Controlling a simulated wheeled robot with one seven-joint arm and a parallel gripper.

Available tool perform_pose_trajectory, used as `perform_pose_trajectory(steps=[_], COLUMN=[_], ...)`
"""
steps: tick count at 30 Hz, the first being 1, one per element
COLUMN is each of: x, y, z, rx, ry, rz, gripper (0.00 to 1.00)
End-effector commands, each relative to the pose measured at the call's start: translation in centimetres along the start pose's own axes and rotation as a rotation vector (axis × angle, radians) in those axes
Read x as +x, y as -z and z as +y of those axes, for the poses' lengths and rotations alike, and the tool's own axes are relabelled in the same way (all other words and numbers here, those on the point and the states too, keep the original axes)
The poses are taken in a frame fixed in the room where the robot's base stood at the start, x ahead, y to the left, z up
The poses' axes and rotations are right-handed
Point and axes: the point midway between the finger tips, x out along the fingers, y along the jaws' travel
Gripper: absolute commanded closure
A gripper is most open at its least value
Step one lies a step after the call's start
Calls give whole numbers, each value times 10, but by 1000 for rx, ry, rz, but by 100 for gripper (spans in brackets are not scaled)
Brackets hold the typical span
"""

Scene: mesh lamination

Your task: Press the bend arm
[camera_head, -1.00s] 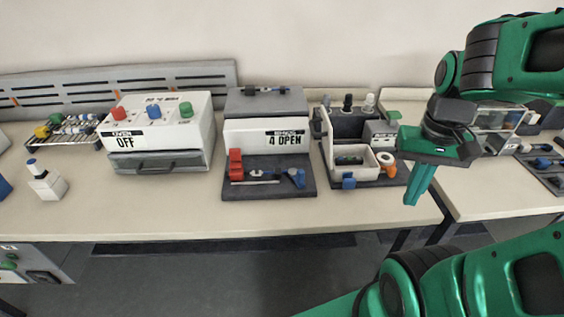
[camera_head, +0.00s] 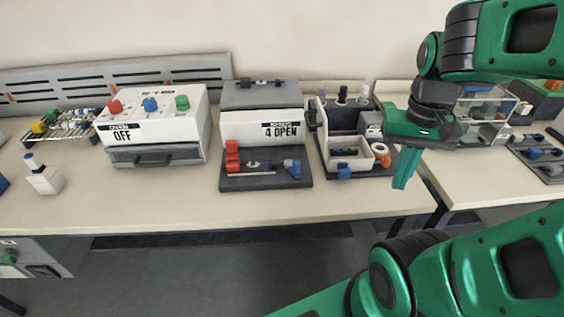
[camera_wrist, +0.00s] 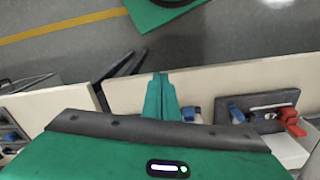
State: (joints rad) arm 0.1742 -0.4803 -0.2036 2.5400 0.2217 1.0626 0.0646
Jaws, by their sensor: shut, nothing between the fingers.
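My gripper (camera_head: 402,183) points down, fingers together and empty, at the front right of the left table, right of the white bin station. In the wrist view its green fingertips (camera_wrist: 160,78) lie over the table's front edge. The station labelled "4 OPEN" (camera_head: 262,129) has a dark base plate (camera_head: 265,182) bearing a red block (camera_head: 232,158), a pale rod and a blue upright part (camera_head: 293,168). The plate also shows in the wrist view (camera_wrist: 262,102), to the right of the fingers, apart from them. I cannot tell which part is the bend arm.
A station with a white bin (camera_head: 345,164), a blue block (camera_head: 344,173) and an orange ring (camera_head: 382,158) stands left of my gripper. A white box marked "OFF" (camera_head: 155,127) and a bottle (camera_head: 43,175) stand farther left. The table's front strip (camera_head: 200,212) is clear.

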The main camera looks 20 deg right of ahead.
Motion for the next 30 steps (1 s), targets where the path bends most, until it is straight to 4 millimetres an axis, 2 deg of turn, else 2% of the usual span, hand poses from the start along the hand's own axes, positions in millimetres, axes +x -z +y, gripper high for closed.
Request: perform_pose_trajectory(steps=[5, 9, 12, 15, 18, 21, 25, 30], x=[-12, -21, -24, -24, -22, -18, -15, -14], y=[41, 67, 76, 76, 68, 56, 43, 37], z=[-43, -101, -150, -202, -249, -286, -316, -328], rx=[172, 353, 480, 605, 714, 803, 878, 916], ry=[-93, -160, -189, -200, -195, -181, -164, -153], rz=[17, 76, 133, 197, 254, 300, 335, 351], gripper=[100, 100, 100, 100, 100, 100, 100, 100])
